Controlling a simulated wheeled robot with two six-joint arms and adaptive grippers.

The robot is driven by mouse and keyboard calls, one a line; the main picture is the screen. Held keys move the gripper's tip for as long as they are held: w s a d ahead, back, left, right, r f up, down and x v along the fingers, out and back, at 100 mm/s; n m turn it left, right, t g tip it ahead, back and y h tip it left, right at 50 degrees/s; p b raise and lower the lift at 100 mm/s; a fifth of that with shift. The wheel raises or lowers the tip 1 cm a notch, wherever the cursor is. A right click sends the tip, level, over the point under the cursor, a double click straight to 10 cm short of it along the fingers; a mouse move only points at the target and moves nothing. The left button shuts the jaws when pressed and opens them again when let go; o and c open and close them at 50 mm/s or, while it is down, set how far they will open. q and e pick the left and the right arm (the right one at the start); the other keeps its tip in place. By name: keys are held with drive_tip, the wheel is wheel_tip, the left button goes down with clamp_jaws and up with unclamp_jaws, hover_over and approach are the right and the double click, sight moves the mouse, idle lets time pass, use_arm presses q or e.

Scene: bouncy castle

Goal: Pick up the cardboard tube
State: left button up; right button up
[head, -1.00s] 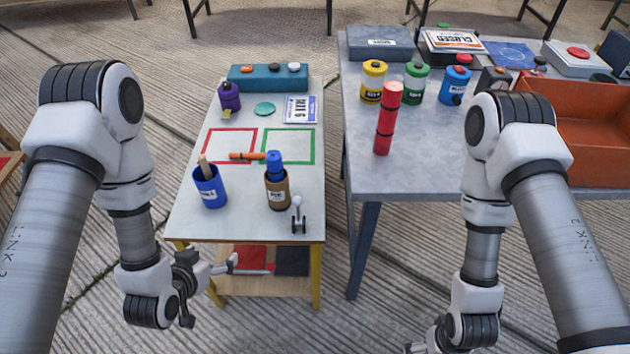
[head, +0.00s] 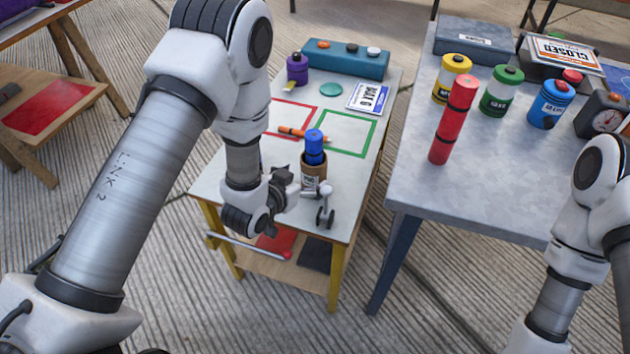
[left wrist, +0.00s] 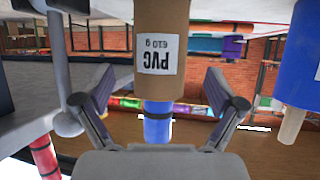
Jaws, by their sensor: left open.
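The cardboard tube (head: 314,178) is a brown upright cylinder with a white label, standing near the front of the small white table. A blue piece (head: 316,147) sticks out of its top. In the left wrist view, which is upside down, the tube (left wrist: 162,45) is in the middle, its label reading PVC. My left gripper (head: 291,188) is beside the tube, to its left in the head view. Its fingers (left wrist: 158,100) are spread on either side of the tube with gaps, so it is open and empty. My right gripper is outside the head view.
A lever with a pale ball knob (head: 326,212) stands right beside the tube. An orange marker (head: 298,132) lies behind the tube. A red cylinder (head: 453,122) stands on the grey table.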

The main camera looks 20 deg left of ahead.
use_arm(q)
drive_tip(key=x, duration=0.5)
drive_tip(key=shift+w+d+f, duration=0.1)
drive_tip(key=shift+w, duration=0.1)
drive_tip(key=shift+s, duration=0.1)
drive_tip(key=c, duration=1.7)
drive_tip(key=shift+r, duration=0.2)
